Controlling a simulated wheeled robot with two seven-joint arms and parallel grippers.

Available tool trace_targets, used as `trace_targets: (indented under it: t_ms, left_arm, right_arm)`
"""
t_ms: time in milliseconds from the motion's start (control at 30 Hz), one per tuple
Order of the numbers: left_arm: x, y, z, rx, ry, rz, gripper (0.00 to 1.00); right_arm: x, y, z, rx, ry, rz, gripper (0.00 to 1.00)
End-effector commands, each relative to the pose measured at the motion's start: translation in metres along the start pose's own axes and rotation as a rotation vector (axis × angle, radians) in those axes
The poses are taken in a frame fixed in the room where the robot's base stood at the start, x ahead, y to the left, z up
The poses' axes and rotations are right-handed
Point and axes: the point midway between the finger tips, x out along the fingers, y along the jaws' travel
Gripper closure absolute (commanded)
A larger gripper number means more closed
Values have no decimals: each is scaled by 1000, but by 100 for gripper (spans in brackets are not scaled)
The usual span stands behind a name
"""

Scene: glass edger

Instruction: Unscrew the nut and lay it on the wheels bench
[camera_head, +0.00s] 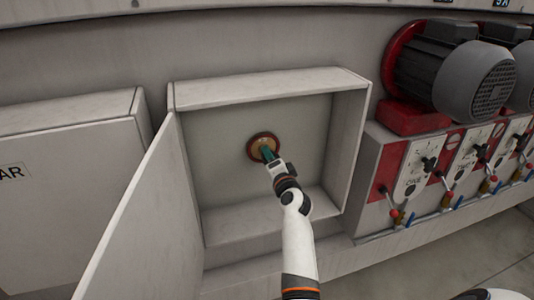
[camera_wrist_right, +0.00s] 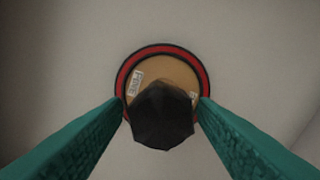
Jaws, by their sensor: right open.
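The nut (camera_wrist_right: 162,114) is dark and faceted and sits at the centre of a round wheel (camera_wrist_right: 181,68) with a tan face and a red and black rim. In the head view the wheel (camera_head: 254,146) is on the back wall inside the open cabinet. My right gripper (camera_head: 266,152) reaches into the cabinet up to the wheel. In the right wrist view its two green fingers (camera_wrist_right: 162,108) are open, one on each side of the nut, with gaps to it. The wheels bench is not recognisable in view. My left gripper is not in view.
The cabinet (camera_head: 272,87) has its door (camera_head: 140,215) swung open to the left. A closed box (camera_head: 70,170) stands further left. On the right are a motor (camera_head: 455,75) and a panel with valves and levers (camera_head: 415,170). The cabinet walls surround my right gripper.

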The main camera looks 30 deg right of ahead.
Motion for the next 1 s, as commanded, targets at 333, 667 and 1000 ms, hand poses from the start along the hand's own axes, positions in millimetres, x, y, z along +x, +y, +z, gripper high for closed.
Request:
trace_targets:
  t_ms: [333, 667, 1000]
  left_arm:
    - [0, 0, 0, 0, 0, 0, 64]
    - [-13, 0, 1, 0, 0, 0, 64]
    - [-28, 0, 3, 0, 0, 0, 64]
  right_arm:
    - [0, 0, 0, -5, 0, 0, 90]
    - [-1, 3, 2, -943, 5, 1, 90]
    - [-1, 2, 1, -2018, 0, 5, 90]
